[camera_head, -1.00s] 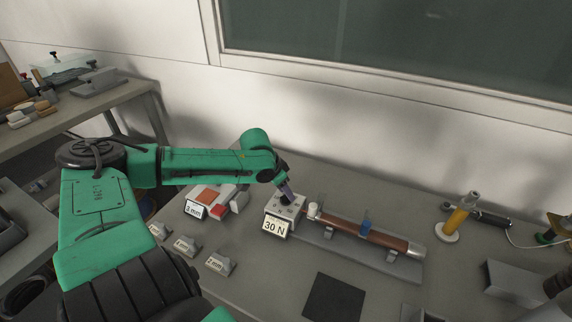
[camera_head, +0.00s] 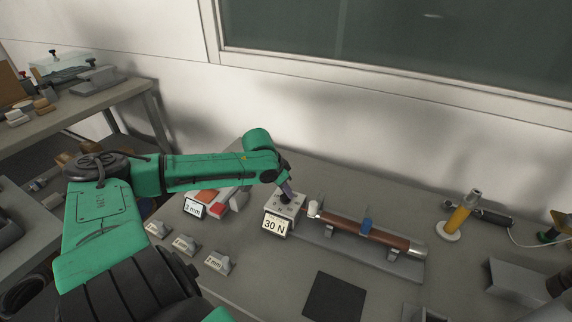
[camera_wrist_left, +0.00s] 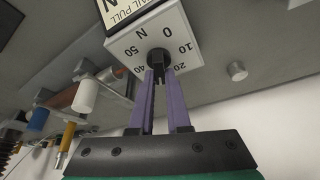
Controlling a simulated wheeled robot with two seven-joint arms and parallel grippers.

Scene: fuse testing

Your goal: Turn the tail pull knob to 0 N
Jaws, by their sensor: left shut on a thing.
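The tail pull box is a pale box (camera_head: 293,208) with a "30 N" plate (camera_head: 274,226) on its front, in the middle of the table. In the left wrist view the box top (camera_wrist_left: 184,38) carries the dial marks 0, 10, 20, 40 and 50 around a black knob (camera_wrist_left: 158,60). My left gripper (camera_head: 286,192) reaches down onto the box from above. In the left wrist view its purple fingers (camera_wrist_left: 159,78) are shut on the black knob and hide the dial mark between 20 and 40. My right gripper is not in view.
A brown tube on a grey stand (camera_head: 375,259) lies right of the box. A "3 mm" box (camera_head: 195,209) and small label blocks (camera_head: 219,262) are at left. A dark square pad (camera_head: 334,298) lies in front. A yellow cylinder (camera_head: 461,216) stands at right.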

